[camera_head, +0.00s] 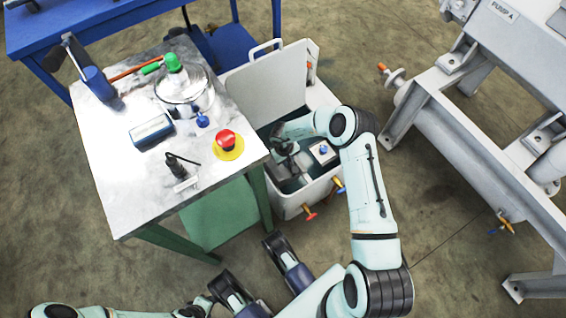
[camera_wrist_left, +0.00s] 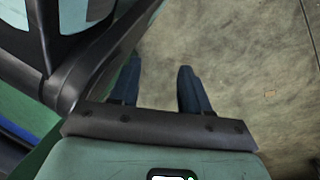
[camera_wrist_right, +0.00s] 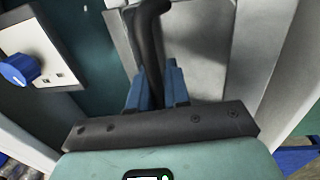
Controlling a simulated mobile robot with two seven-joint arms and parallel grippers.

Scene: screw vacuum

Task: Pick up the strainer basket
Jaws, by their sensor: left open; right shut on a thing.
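My right gripper (camera_head: 285,146) reaches down into the open white box and also shows in the right wrist view (camera_wrist_right: 156,88). Its blue fingers are shut on a dark bent handle (camera_wrist_right: 149,35), which I take to be the strainer basket's. The basket's body cannot be made out clearly; my arm and gripper hide part of the box's inside. My left gripper (camera_wrist_left: 158,88) is open and empty, with its blue fingers apart above the floor in the left wrist view.
The white box (camera_head: 288,203) has its lid (camera_head: 266,85) raised; inside is a white panel with a blue knob (camera_wrist_right: 18,69). A table (camera_head: 135,205) to the left holds a glass vessel and a red button (camera_head: 226,139). A grey pump frame (camera_head: 440,125) stands right, with bare floor between.

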